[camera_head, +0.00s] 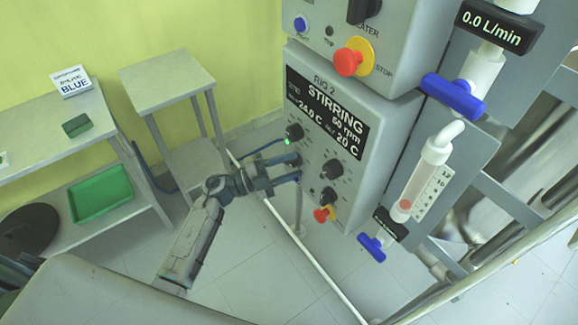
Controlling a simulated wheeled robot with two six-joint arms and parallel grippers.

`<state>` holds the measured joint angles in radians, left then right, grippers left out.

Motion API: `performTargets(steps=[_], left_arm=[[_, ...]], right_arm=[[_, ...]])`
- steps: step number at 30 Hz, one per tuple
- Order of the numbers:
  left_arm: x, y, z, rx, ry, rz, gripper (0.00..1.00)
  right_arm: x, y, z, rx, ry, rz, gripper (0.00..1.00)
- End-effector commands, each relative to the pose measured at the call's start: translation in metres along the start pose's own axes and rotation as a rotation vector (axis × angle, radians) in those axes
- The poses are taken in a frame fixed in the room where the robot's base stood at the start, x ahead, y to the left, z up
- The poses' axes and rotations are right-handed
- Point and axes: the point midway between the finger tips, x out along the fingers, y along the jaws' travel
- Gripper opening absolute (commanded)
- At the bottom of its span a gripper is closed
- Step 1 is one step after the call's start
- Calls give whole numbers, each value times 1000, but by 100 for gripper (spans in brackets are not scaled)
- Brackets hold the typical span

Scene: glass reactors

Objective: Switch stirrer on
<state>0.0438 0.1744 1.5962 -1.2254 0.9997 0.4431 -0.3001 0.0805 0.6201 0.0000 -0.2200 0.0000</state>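The grey RIG 2 control box (335,185) stands right of centre. Its dark display (325,113) reads STIRRING, 60 rpm, 24.0 C and 20 C. Black knobs sit below: an upper left knob (294,132) with a small green light by it, a larger middle knob (332,169) and a lower knob (328,196). My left gripper (296,167) is at the panel's left edge, left of the middle knob. Its fingers look apart, with nothing seen between them. Whether they touch the panel is unclear. My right gripper is out of view.
An upper box carries a red stop button (348,62). Blue-handled valves (453,95) and a flow tube (424,182) stand to the right. A small side table (165,80) and a shelf with a green tray (100,194) are left. A white pipe (312,258) crosses below my gripper.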

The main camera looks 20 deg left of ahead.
Motion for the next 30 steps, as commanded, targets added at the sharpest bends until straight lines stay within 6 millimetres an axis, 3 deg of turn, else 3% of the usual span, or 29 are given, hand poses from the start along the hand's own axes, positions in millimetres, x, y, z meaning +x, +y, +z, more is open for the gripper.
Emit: performTargets(steps=[8, 21, 30], left_arm=[[-9, 0, 0, 1, 1, -1, 37], [-90, 3, 3, 0, 0, 3, 37], [-109, 0, 2, -1, 0, -1, 37]], right_arm=[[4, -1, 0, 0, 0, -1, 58], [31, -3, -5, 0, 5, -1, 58], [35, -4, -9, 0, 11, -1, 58]])
